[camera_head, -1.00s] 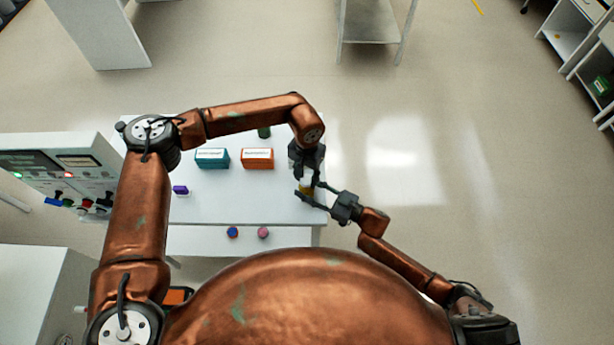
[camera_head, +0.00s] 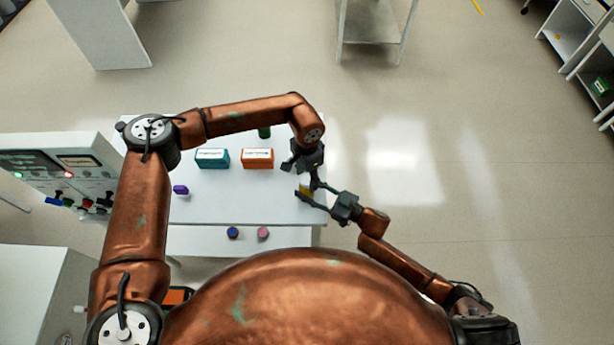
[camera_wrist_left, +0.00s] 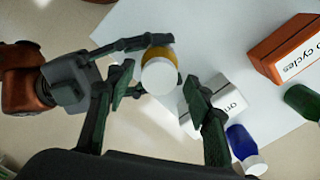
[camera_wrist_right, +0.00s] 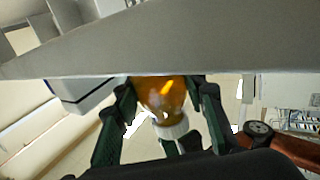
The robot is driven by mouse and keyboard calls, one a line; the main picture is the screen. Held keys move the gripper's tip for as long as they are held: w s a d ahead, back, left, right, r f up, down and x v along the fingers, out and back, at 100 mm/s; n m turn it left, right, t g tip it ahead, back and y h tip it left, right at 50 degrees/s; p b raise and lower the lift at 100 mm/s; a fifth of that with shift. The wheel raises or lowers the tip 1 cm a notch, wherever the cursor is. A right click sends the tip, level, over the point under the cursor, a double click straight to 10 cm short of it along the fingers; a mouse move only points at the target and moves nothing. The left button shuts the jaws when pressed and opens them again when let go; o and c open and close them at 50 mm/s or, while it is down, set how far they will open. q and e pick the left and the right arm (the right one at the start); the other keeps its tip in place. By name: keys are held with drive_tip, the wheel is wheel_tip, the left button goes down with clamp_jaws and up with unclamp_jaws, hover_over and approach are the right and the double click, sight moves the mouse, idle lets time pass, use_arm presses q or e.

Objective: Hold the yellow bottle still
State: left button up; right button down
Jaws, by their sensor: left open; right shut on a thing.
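The yellow bottle (camera_head: 305,188) stands near the right end of the white table, partly hidden by my grippers in the head view. In the left wrist view its white cap (camera_wrist_left: 159,76) faces the camera, with a yellow rim around it. My right gripper (camera_head: 312,196) is shut on the bottle, one finger on each side. The right wrist view shows the amber body (camera_wrist_right: 160,95) between these fingers. My left gripper (camera_head: 302,166) is open above and beside the bottle, fingers spread, with nothing seen gripped in it.
A teal box (camera_head: 212,158) and an orange box (camera_head: 258,158) stand left of my grippers. A white box (camera_wrist_left: 230,97), a blue bottle (camera_wrist_left: 242,143) and a green bottle (camera_wrist_left: 303,101) show in the left wrist view. A purple item (camera_head: 180,190) lies left. A control panel (camera_head: 60,170) bounds the left.

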use_arm(q)
drive_tip(key=shift+r, duration=0.1)
drive_tip(key=shift+r, duration=2.15)
drive_tip(key=shift+c, duration=0.4)
